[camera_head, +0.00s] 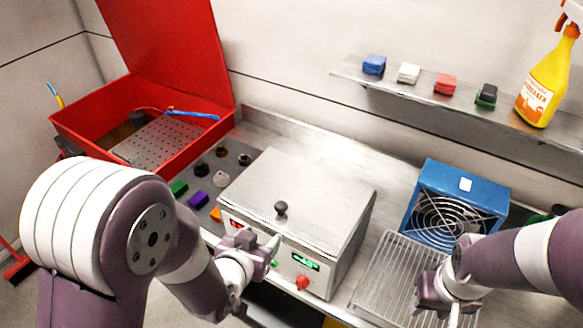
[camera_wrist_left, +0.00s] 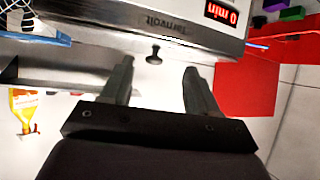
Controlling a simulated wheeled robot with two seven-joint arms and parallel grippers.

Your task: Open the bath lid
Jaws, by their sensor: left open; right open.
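The bath (camera_head: 325,265) is a grey metal box with a green display and a red knob on its front. Its flat lid (camera_head: 305,190) lies shut on top. A small black lid knob (camera_head: 281,209) stands near the lid's front edge; it also shows in the left wrist view (camera_wrist_left: 154,55). My left gripper (camera_head: 272,243) is open at the bath's front edge, just in front of the lid knob and apart from it. In the left wrist view its fingers (camera_wrist_left: 156,75) point toward the knob with nothing between them. My right gripper (camera_head: 452,308) is open over the wire rack, right of the bath.
A wire rack (camera_head: 388,275) and a blue fan unit (camera_head: 425,188) stand right of the bath. An open red case (camera_head: 188,155) and small coloured blocks (camera_head: 198,198) are at the left. A shelf (camera_head: 420,88) holds blocks and a yellow spray bottle (camera_head: 546,88).

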